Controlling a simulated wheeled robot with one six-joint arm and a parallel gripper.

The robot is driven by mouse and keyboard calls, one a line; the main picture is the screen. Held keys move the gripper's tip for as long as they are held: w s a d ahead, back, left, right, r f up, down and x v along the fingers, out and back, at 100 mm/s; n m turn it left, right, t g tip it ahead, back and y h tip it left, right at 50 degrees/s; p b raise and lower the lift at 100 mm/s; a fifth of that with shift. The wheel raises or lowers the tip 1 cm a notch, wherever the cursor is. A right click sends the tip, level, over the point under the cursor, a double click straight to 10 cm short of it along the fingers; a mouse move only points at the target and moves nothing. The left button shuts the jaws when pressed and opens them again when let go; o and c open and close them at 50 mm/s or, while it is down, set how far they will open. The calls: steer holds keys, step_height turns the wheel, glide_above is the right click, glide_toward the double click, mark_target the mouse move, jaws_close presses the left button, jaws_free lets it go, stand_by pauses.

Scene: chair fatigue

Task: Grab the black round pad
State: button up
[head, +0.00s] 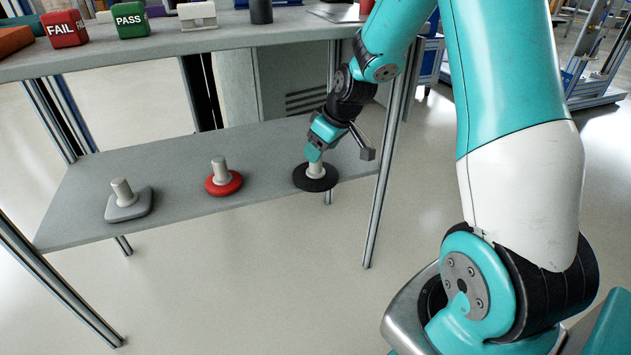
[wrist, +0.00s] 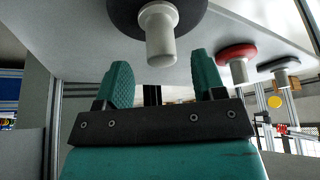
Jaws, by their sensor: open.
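The black round pad (head: 328,180) lies on the lower grey shelf near its right end, with a pale cylindrical post standing up from its middle. In the wrist view the pad (wrist: 196,12) shows at the top, with its post (wrist: 160,45) pointing toward my gripper. My gripper (head: 315,155) is at the top of the post in the head view. In the wrist view its two teal fingers (wrist: 162,82) are apart, with the post's end between and beyond them.
A red round pad (head: 223,184) and a grey square pad (head: 128,206), each with a post, stand to the left on the lower shelf (head: 265,150). The upper shelf (head: 160,45) holds FAIL and PASS blocks. A metal leg (head: 380,190) stands right of the black pad.

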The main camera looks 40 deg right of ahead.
mark_target(316, 167)
steer(key=b+x, duration=0.3)
steer(key=x, duration=0.2)
steer(key=shift+w+a+f, duration=0.15)
steer(key=shift+w+f, duration=0.05)
steer(key=shift+f, duration=0.1)
steer(key=shift+r, duration=0.1)
steer(key=shift+c, duration=0.2)
steer(key=c, duration=1.1)
jaws_close()
steer(key=shift+r, duration=0.15)
